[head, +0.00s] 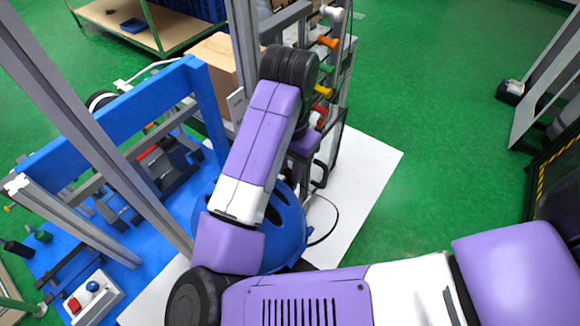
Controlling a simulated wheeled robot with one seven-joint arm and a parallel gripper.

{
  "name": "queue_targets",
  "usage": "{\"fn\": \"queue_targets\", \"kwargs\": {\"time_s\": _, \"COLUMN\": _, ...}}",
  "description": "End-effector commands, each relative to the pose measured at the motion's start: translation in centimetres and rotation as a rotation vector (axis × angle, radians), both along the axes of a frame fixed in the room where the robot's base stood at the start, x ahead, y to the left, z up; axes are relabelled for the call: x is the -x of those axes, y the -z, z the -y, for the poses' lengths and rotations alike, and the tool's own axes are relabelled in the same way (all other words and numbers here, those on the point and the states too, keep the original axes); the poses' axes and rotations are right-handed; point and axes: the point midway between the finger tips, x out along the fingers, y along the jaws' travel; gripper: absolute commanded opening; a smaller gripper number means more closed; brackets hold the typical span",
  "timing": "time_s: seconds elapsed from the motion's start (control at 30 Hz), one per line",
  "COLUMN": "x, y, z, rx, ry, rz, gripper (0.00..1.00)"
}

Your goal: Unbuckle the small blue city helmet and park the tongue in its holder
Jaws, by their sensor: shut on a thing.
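The blue helmet (287,232) sits on the white board at the centre, largely covered by my arm. A thin dark strap or cord (333,222) loops out at its right side. My gripper (319,174) is only partly visible, a dark shape beyond my forearm just above the helmet's right edge. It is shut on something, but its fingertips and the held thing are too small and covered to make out. I cannot pick out the buckle, the tongue or the holder.
A metal frame with coloured knobs (325,91) stands just behind my gripper. A blue frame (110,122) and grey posts stand at the left. A control box (92,298) sits at the lower left. Green floor (430,110) is open at the right.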

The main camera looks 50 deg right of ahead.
Motion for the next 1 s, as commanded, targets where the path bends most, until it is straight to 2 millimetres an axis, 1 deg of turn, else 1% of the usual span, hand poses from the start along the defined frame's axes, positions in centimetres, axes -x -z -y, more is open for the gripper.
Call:
{"fn": "queue_targets", "kwargs": {"time_s": 0.7, "x": 0.0, "y": 1.0, "z": -0.1, "rx": 0.000, "ry": -0.001, "rz": 0.000, "gripper": 0.02}}
{"fn": "queue_targets", "kwargs": {"time_s": 1.0, "x": 0.0, "y": 1.0, "z": -0.1, "rx": 0.000, "ry": 0.000, "rz": 0.000, "gripper": 0.02}}
